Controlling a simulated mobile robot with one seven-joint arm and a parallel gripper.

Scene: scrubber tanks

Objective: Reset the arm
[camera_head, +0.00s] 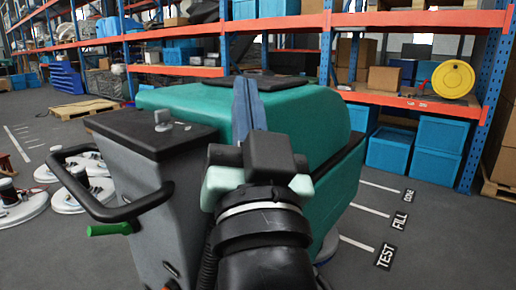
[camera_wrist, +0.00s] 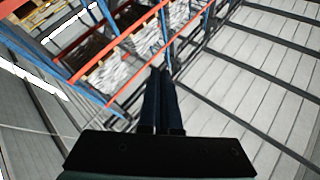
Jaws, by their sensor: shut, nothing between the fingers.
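My gripper (camera_head: 246,88) rises in front of the scrubber tank in the head view, with its blue fingers pointing up and away. In the wrist view my gripper (camera_wrist: 161,72) shows its two dark blue fingers side by side, shut with nothing between them. The wrist view faces up toward the ceiling and the high shelves. My arm hides part of the green scrubber machine (camera_head: 320,115) behind it. The machine has a grey body, a black top and a black handle (camera_head: 95,205) with a green grip at the left.
Orange and blue racks (camera_head: 400,100) hold boxes and a yellow drum (camera_head: 453,79) behind the machine. Blue bins (camera_head: 390,150) stand below. Round floor machines (camera_head: 85,190) stand at the left. Floor labels, including FILL (camera_head: 400,221) and TEST (camera_head: 385,257), lie on open floor at the right.

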